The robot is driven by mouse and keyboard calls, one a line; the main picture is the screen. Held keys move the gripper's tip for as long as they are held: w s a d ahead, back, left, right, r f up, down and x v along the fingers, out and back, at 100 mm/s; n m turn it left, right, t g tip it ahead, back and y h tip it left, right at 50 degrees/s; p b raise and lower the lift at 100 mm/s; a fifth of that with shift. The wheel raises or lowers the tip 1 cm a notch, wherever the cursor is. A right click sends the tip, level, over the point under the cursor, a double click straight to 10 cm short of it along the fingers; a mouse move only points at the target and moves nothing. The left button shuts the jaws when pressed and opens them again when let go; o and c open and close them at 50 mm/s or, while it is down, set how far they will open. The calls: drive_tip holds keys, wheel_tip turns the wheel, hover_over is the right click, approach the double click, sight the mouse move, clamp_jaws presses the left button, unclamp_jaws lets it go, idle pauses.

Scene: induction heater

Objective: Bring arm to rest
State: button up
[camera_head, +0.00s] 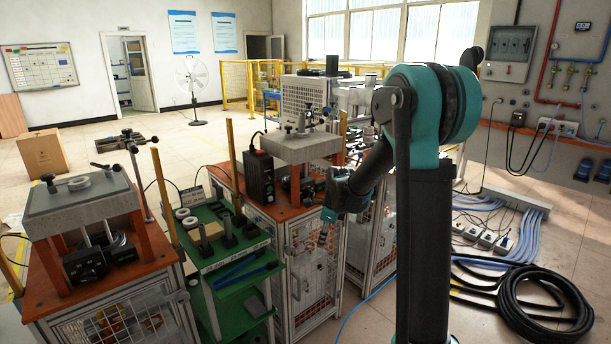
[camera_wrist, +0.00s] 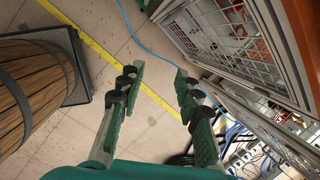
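My arm is bent in front of the workstations in the head view, with its forearm sloping down to the left. My gripper (camera_wrist: 158,78) shows in the wrist view with its two green-padded fingers spread apart and nothing between them.
A mesh-fronted cabinet (camera_wrist: 235,32) stands close on the right in the wrist view. A wooden barrel-like object (camera_wrist: 35,90) is at the left. A green tool rack (camera_head: 222,250) stands between cabinets. Coiled black hose (camera_head: 540,305) and power strips (camera_head: 485,238) lie on the floor at right.

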drive_tip(key=s+d+n, duration=0.4)
drive_tip(key=s+n, duration=0.3)
drive_tip(key=s, duration=0.2)
drive_tip(key=s+d+f+n+t+h, duration=0.1)
drive_tip(key=s+d+n, duration=0.3)
drive_tip(key=s+n, duration=0.3)
drive_tip(key=s+d+n+t+h, duration=0.1)
drive_tip(key=s+d+n, duration=0.3)
drive_tip(key=s+n, duration=0.3)
drive_tip(key=s, duration=0.4)
drive_tip(key=shift+s+f, duration=0.3)
drive_tip(key=shift+s, duration=0.1)
